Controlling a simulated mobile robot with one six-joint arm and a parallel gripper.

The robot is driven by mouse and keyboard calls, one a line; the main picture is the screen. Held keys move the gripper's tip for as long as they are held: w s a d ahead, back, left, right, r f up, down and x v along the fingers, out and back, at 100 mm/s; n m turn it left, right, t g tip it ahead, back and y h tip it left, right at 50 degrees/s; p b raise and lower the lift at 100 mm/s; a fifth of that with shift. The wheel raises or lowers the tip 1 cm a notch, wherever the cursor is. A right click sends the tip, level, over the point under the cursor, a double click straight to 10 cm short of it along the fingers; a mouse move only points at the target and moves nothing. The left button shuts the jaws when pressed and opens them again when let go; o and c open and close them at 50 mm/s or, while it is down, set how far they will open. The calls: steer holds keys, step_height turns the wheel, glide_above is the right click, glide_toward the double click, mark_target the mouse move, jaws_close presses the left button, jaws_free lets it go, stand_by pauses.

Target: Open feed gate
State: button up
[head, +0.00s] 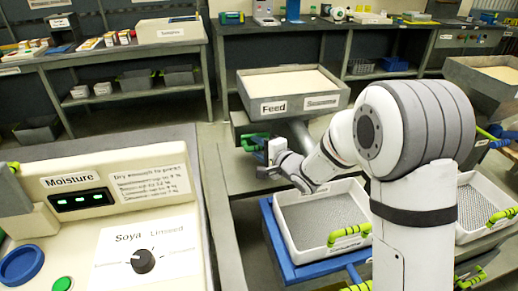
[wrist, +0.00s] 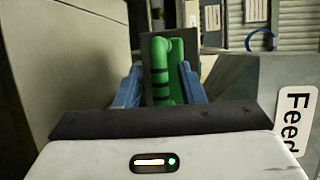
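The feed hopper (head: 290,106), labelled "Feed" and filled with pale material, stands mid-picture in the head view. A green handle (head: 255,141) shows under its left side. In the wrist view the green handle (wrist: 163,68), bent at the top with dark bands, stands upright between the two blue fingers of my gripper (wrist: 160,88). A narrow gap shows left of the handle; the right finger is very close to it, and I cannot tell whether it touches. My gripper (head: 266,160) also shows beside the handle in the head view. The gate plate itself is not clearly visible.
A white tray with a mesh bottom (head: 352,240) sits on a blue frame (head: 278,252) below my gripper. A control panel (head: 120,215) with a Soya/Linseed knob (head: 143,261) stands front left. Another hopper (head: 490,92) is at right. The hopper wall is close to my wrist.

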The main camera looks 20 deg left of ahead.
jaws_close()
stand_by(0.3)
